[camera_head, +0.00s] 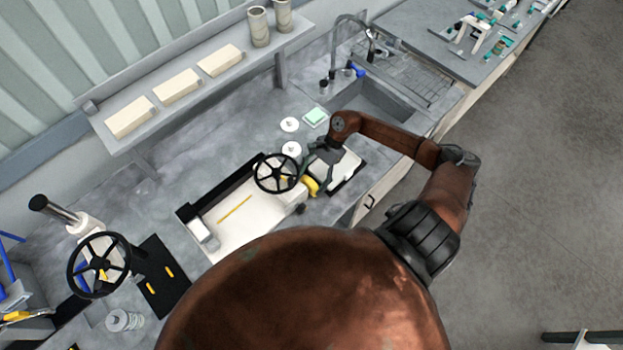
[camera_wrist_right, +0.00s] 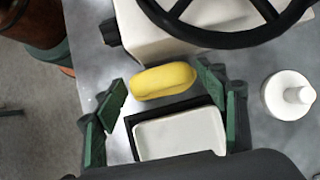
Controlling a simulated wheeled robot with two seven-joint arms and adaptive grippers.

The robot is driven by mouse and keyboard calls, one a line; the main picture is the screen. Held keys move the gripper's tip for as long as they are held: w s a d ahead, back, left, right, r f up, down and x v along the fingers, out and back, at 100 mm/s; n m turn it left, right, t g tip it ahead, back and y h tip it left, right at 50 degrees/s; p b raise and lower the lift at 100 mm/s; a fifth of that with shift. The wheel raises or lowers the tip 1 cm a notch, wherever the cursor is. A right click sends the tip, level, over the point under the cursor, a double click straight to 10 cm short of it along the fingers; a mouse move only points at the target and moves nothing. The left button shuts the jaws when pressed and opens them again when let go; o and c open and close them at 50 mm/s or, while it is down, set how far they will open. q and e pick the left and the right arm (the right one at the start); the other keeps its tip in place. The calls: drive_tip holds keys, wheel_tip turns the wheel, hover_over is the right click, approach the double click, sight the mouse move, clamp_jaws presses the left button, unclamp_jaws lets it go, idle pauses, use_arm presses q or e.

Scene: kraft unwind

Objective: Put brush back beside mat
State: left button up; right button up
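A rounded yellow object (camera_head: 311,186) lies between the handwheel machine and a white tray; it also shows in the right wrist view (camera_wrist_right: 163,80). I see no bristles on it and cannot tell whether it is the brush. My right gripper (camera_head: 316,172) is above it. In the right wrist view its green-padded fingers are spread wide on either side of the yellow object, with nothing clamped. The white tray (camera_wrist_right: 180,134) lies on a black mat-like base (camera_wrist_right: 131,123), close beside the yellow object. My left gripper is not in view.
The machine's black handwheel (camera_head: 276,173) stands just left of the right gripper. White round pieces (camera_head: 290,125) and a pale green square (camera_head: 315,117) lie behind. A sink (camera_head: 372,103) is at the back right. A second handwheel (camera_head: 99,265) stands at left.

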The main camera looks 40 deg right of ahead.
drive_tip(key=shift+o, duration=0.8)
drive_tip(key=shift+r, duration=0.1)
drive_tip(key=b+v, duration=0.3)
drive_tip(key=v, duration=0.9)
drive_tip(key=shift+b, duration=0.35)
